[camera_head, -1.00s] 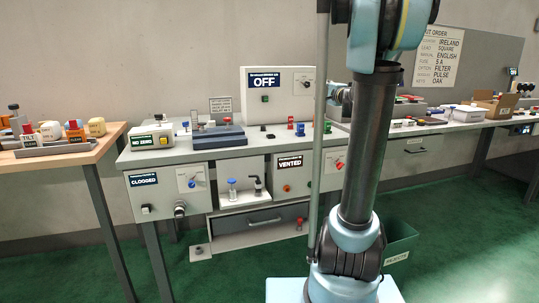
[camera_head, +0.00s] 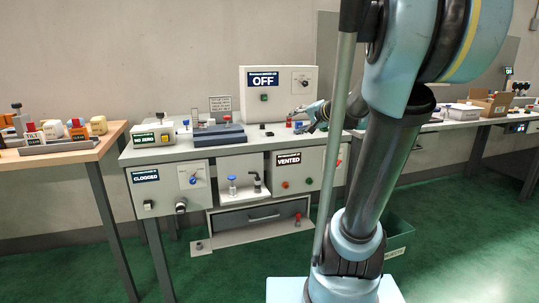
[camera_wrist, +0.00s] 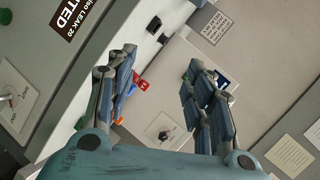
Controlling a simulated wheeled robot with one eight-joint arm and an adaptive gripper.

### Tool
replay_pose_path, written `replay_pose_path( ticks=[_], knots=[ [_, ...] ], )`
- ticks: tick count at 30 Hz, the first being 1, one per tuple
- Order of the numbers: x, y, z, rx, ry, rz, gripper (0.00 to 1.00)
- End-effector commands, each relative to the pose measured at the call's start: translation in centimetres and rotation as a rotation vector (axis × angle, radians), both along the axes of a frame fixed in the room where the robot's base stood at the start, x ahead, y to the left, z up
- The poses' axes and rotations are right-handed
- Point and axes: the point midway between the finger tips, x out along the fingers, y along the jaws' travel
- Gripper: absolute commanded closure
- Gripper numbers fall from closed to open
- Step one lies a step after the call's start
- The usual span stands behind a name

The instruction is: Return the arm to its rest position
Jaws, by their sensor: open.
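My gripper (camera_head: 312,117) is above the right part of the grey bench (camera_head: 190,152), in front of the machine box (camera_head: 257,108) whose display reads OFF. In the wrist view its two fingers (camera_wrist: 163,95) are spread apart with nothing held between them. A red object (camera_wrist: 139,84) and a blue object (camera_wrist: 131,89) lie beyond the left finger, apart from it as far as I can tell. My arm's upper part covers the right end of the bench and most of the notice board in the head view.
The panels reading CLOGGED (camera_head: 146,175) and VENTED (camera_head: 288,159) are on the bench front. A drawer (camera_head: 262,216) stands below. A wooden table (camera_head: 85,152) with labelled blocks is at left. A green bin (camera_head: 397,238) stands on the floor at right.

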Motion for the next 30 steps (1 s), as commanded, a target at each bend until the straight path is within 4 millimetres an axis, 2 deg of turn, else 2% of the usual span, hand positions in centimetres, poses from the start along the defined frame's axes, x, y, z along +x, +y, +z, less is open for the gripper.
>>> replay_pose_path(
  ticks=[1, 3, 8, 13, 18, 21, 24, 30],
  knots=[
    [-2.1, 0.7, -1.6, -0.059, 0.025, 0.039, 0.52],
    [-5.0, 1.3, -3.9, -0.147, 0.065, 0.092, 0.52],
    [-11.6, 1.5, -9.4, -0.348, 0.162, 0.206, 0.52],
    [-18.4, -0.1, -15.0, -0.562, 0.277, 0.311, 0.52],
    [-24.8, -3.0, -19.9, -0.767, 0.4, 0.393, 0.52],
    [-27.6, -4.9, -21.9, -0.865, 0.462, 0.425, 0.52],
    [-29.6, -6.4, -23.2, -0.937, 0.509, 0.443, 0.52],
    [-31.1, -7.7, -24.1, -0.993, 0.548, 0.455, 0.52]
  ],
)
